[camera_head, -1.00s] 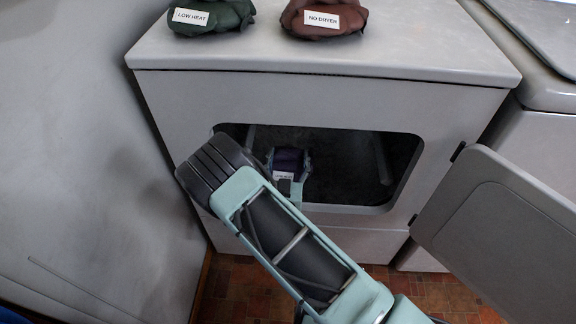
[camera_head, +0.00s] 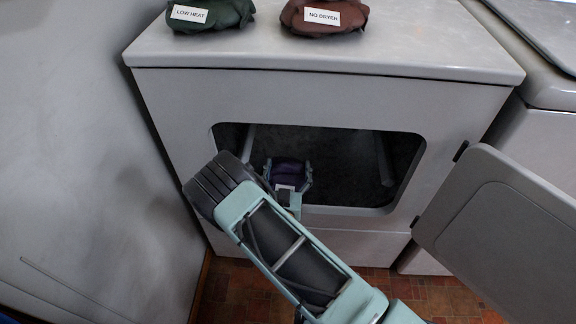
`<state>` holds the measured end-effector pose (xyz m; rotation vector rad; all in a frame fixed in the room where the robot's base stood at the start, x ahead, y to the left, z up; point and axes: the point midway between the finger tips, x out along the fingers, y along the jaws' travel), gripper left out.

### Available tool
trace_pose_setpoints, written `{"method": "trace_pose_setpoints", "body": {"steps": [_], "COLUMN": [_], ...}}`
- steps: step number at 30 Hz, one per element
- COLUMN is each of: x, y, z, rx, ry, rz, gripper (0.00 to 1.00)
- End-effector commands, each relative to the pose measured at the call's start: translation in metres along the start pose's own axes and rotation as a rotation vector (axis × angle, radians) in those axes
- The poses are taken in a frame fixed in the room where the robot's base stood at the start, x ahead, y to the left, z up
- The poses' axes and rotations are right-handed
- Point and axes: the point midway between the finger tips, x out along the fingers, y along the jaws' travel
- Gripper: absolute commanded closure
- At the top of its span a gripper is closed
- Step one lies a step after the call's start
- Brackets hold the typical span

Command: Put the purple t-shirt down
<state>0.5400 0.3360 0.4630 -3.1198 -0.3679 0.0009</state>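The purple t-shirt (camera_head: 291,169) is a small folded bundle with a white label, seen inside the dark opening of the dryer (camera_head: 460,110), near its left-centre. My gripper (camera_head: 288,174) reaches in at the front of the opening, with one pale-teal finger at each side of the t-shirt. The fingers appear closed on it, and the bundle moves along with them. The label's text is too small to read. Whether the t-shirt touches the drum floor cannot be told. My arm hides the opening's lower left corner.
A green bundle labelled LOW HEAT (camera_head: 212,15) and a brown bundle labelled NO DRYER (camera_head: 325,16) lie on the dryer top. The dryer door (camera_head: 505,225) stands open at the right. A grey wall (camera_head: 75,150) is close at the left. The drum's right side is empty.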

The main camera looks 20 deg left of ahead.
Motion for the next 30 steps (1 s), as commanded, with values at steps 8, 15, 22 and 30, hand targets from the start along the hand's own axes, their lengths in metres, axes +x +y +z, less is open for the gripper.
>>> {"method": "trace_pose_setpoints", "body": {"steps": [8, 15, 22, 30], "x": [0.000, -0.009, -0.061, -0.108], "y": [-0.001, -0.001, -0.001, -0.001], "z": [-0.001, -0.011, -0.012, -0.011], "rx": [0.000, -0.001, -0.002, -0.001], "ry": [0.001, -0.003, -0.004, -0.002], "rz": [-0.001, -0.002, -0.003, -0.002], "gripper": [0.17, 0.17, 0.17, 0.17]}}
